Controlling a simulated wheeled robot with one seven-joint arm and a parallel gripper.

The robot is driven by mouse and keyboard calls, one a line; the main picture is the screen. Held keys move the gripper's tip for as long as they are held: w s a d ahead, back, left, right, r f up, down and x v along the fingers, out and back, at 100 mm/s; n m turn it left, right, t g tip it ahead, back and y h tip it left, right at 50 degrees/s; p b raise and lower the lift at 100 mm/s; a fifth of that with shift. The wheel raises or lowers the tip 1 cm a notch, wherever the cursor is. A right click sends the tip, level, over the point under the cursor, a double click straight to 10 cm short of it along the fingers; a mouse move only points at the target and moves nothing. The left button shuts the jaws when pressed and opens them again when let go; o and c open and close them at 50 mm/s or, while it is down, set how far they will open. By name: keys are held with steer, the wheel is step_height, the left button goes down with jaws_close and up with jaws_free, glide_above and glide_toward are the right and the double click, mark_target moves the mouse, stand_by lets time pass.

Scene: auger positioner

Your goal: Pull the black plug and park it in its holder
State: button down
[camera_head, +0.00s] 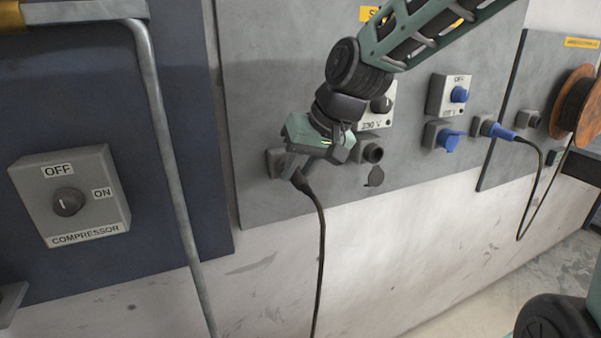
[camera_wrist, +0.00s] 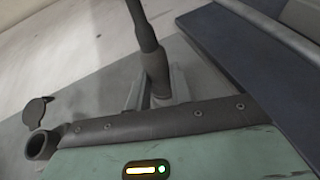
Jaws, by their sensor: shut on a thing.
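My gripper (camera_head: 291,165) is at the lower left of the grey wall panel, shut on the black plug (camera_head: 301,181). The plug's black cable hangs straight down from it. The wrist view shows the plug (camera_wrist: 156,72) upright between the fingers (camera_wrist: 160,97). A grey block-like holder (camera_head: 275,163) on the panel is directly beside the plug, partly hidden by my gripper. I cannot tell whether the plug sits in it. An empty round socket (camera_head: 373,153) with its lid (camera_head: 376,177) hanging open is to the right; it also shows in the wrist view (camera_wrist: 40,146).
An orange cable reel (camera_head: 578,102) is at the far right. A compressor switch (camera_head: 70,198) and a vertical pipe (camera_head: 165,130) are left.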

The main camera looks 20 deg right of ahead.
steer(key=shift+w, duration=0.15)
steer(key=c, duration=1.2)
jaws_free()
steer(key=shift+o, duration=0.2)
steer(key=p+v, duration=0.1)
steer(key=v, duration=1.6)
steer(key=shift+r+p, duration=0.15)
steer(key=shift+p, duration=0.2)
steer(key=s+a+f+n+g+h, duration=0.1)
steer(key=s+a+f+n, duration=0.3)
steer(key=s+f, duration=0.5)
steer(key=s+a+f+n+g+h, duration=0.2)
steer(key=s+a+f, duration=0.4)
steer(key=s+f, duration=0.4)
step_height(320, 180, down, 3)
steer(key=shift+s+a+n+g, duration=0.15)
steer(key=shift+n+g, duration=0.55)
steer(key=shift+n, duration=0.3)
